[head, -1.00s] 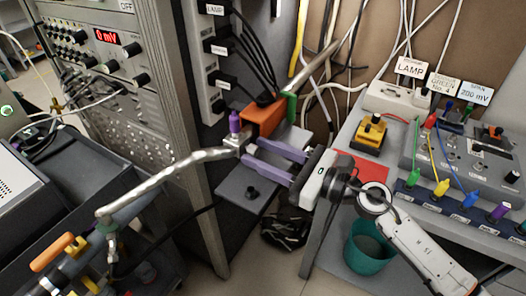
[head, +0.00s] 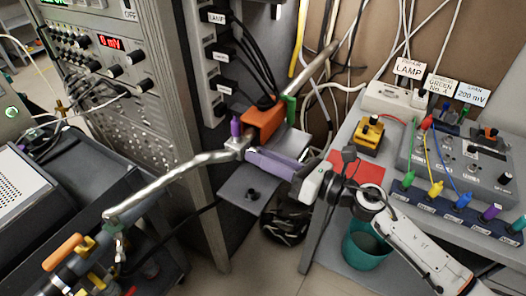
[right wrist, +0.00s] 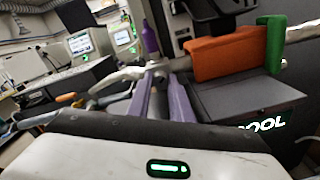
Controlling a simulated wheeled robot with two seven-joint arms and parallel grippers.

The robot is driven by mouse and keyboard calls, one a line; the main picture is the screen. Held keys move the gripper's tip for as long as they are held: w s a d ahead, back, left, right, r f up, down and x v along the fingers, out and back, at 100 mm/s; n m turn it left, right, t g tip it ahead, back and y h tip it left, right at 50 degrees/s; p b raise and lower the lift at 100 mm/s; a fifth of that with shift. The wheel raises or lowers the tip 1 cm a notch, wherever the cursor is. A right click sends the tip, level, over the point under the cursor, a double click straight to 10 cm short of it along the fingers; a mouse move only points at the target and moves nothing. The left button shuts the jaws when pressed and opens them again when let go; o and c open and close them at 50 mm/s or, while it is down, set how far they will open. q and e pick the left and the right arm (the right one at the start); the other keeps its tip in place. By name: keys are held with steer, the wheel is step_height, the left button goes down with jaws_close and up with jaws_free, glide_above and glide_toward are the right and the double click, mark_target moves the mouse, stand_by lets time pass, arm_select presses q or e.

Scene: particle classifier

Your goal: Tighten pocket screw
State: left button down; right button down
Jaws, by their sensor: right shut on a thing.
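A metal clamp (head: 238,145) joins a bent silver rod (head: 170,175) to the rod behind it. A purple knob (head: 236,126) stands upright on the clamp; it also shows in the right wrist view (right wrist: 149,38). My right gripper (head: 250,153) has its purple fingers together at the near side of the clamp. In the right wrist view its fingertips (right wrist: 157,68) close on a small grey part there, seemingly the pocket screw, mostly hidden between them. An orange block (head: 264,118) and a green part (head: 290,108) sit just behind.
A grey plate (head: 245,190) with a black knob lies under my right fingers. A tall instrument rack stands left of the clamp. At right, a bench carries a yellow box (head: 368,135) and wired terminals. A teal bin (head: 368,248) stands below.

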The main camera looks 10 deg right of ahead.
steer(key=c, duration=1.6)
jaws_free()
steer(key=b+v, duration=0.2)
steer(key=v, duration=0.8)
steer(key=shift+s+d+b, duration=0.1)
steer(key=shift+d+b, duration=0.05)
steer(key=shift+b, duration=0.2)
